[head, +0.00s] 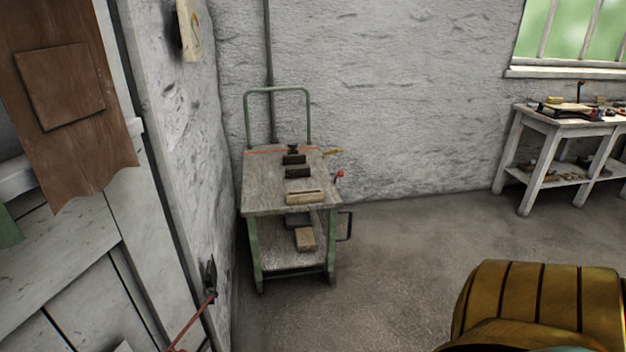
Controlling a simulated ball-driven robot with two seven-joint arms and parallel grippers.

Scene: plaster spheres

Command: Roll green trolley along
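The green trolley (262,197) stands upright on the floor left of centre in the head view, close to the left wall and the back wall. It has green legs, a worn grey wooden top and a lower shelf. Its green tubular handle (278,89) rises at the far end. Several dark and light wooden blocks lie on the top, and a light block (305,238) is on the lower shelf. A small red knob (340,173) shows at its right side. Neither of my grippers is in view.
A white workbench (531,122) with tools stands at the back right under a window. Open floor (400,255) lies between it and the trolley. A red-handled tool (209,279) is at the left wall, left of the trolley. A pipe runs up the back wall.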

